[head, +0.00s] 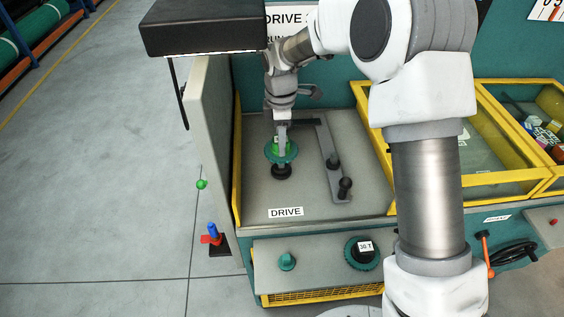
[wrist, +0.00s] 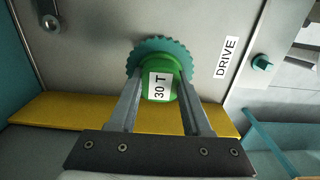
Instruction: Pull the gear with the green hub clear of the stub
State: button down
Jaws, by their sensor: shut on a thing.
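The gear with the green hub shows in the head view as a teal toothed disc (head: 281,151) at the upper left of the grey drive panel (head: 300,190). In the wrist view its teal teeth (wrist: 150,47) surround a bright green hub (wrist: 171,66) with a white "30 T" label. My gripper (head: 281,130) comes from above and is shut on the green hub, with one finger on each side in the wrist view (wrist: 162,88). A black round piece (head: 281,172) shows just below the gear. The stub itself is hidden, so I cannot tell whether the gear still surrounds it.
A grey link arm with black knobs (head: 345,187) lies right of the gear. Yellow-framed bins (head: 500,190) stand to the right. A pale side wall (head: 212,140) bounds the left.

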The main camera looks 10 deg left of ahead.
jog(key=shift+r, duration=0.2)
jog(key=shift+r+p, duration=1.5)
jog(key=shift+r, duration=0.4)
